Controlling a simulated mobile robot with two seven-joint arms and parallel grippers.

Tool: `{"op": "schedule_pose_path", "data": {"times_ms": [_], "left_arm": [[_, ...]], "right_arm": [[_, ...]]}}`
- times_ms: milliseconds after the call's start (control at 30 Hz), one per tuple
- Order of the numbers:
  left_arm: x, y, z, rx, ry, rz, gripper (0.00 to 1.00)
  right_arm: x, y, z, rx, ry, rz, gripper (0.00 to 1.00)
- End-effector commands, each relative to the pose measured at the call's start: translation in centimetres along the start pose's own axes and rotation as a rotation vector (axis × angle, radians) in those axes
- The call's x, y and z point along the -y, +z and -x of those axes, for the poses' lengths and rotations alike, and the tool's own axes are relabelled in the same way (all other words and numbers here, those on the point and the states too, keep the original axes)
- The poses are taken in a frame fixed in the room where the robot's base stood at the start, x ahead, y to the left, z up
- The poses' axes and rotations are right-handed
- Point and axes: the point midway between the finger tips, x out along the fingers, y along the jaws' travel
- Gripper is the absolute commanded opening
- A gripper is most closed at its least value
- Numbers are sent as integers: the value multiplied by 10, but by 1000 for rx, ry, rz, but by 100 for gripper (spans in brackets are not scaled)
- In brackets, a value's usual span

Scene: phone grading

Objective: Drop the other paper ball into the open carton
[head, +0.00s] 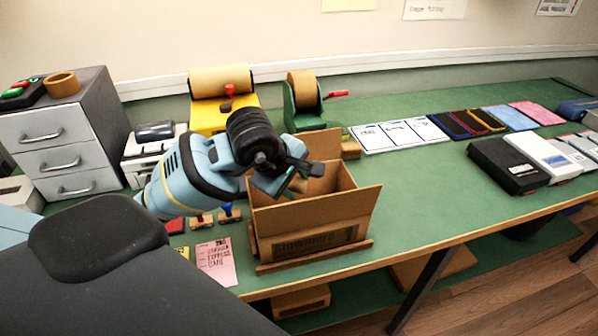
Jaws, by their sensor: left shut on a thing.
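The open carton (315,240) stands near the front edge of the green bench with its flaps spread. My left gripper (300,180) is over the carton's left part, tilted down toward its opening. Its jaws are shut on a small brownish thing at the fingertips, perhaps the paper ball, mostly hidden by the gripper. The carton's inside is only partly visible, and I cannot see any paper ball lying in it. My right gripper is out of view.
Grey drawers (62,135) stand at the left, with a yellow roll dispenser (222,95) and a green tape dispenser (304,100) behind the carton. A pink slip (217,262) lies left of it. Cards (400,133), cloths and boxes (507,165) fill the right; the bench right of the carton is clear.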

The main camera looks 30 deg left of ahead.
Motion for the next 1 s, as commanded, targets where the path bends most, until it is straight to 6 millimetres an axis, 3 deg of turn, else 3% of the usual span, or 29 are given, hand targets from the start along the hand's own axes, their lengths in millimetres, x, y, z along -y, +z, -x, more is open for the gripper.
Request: {"op": "schedule_pose_path", "data": {"times_ms": [333, 367, 533, 833, 1000], "left_arm": [[2, 0, -4, 0, 3, 0, 18], [2, 0, -4, 0, 3, 0, 41], [2, 0, -4, 0, 3, 0, 63], [2, 0, -2, -1, 3, 0, 64], [1, -1, 15, -2, 6, -1, 64]], "right_arm": [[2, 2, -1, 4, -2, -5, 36], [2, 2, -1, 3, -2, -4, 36], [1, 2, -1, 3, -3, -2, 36], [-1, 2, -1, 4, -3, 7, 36], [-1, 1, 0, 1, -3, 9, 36]]}}
